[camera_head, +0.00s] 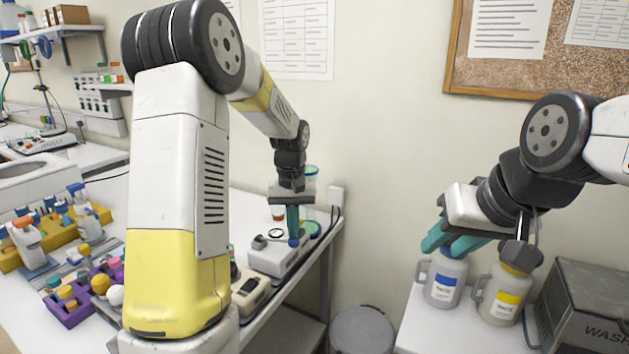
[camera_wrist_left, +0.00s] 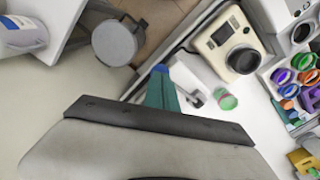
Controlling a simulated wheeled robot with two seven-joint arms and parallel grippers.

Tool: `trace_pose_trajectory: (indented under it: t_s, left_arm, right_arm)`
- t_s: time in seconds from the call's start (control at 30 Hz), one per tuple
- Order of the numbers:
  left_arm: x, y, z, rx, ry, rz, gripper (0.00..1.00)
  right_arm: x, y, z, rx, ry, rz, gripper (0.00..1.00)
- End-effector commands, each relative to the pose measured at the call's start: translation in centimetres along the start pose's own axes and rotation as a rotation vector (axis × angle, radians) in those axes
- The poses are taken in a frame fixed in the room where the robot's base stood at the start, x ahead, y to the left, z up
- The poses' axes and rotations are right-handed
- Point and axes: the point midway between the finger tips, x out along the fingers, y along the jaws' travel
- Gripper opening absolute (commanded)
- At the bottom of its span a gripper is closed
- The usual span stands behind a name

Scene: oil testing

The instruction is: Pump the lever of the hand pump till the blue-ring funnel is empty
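My left gripper (camera_head: 293,238) points down over a white bench device (camera_head: 272,258), apparently the hand pump. Its teal fingers are together. A blue end (camera_head: 294,243), perhaps the lever's, shows right at the fingertips; I cannot tell whether it is gripped or only touched. In the left wrist view the fingers (camera_wrist_left: 160,82) also look closed, with blue at their tip. A blue-green ring (camera_head: 311,169), perhaps the funnel's, shows behind the left wrist; its contents are not visible. My right gripper (camera_head: 440,250) has its fingers apart beside the blue-label jug (camera_head: 444,280).
A yellow-label jug (camera_head: 505,298) and a grey box (camera_head: 585,308) stand on the right table. A grey round bin (camera_head: 362,331) is between the tables. A cream instrument (camera_head: 250,291) and a purple rack (camera_head: 70,311) stand left of the pump.

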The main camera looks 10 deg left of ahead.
Motion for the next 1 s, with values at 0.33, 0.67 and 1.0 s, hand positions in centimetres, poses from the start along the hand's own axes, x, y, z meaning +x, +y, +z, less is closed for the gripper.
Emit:
trace_pose_trajectory:
  t_s: [0.33,0.67,1.0]
  left_arm:
    - [1.5,0.3,0.2,0.000,-0.002,-0.001,0.00]
    - [1.6,0.3,0.2,0.000,-0.002,-0.001,0.00]
    - [3.0,0.4,0.3,0.000,-0.001,-0.001,0.00]
  right_arm:
    - [0.0,0.0,0.0,0.000,0.000,0.000,0.36]
    - [0.0,0.0,0.0,0.000,0.000,0.000,0.36]
    - [0.0,0.0,0.0,0.000,0.000,0.000,0.36]
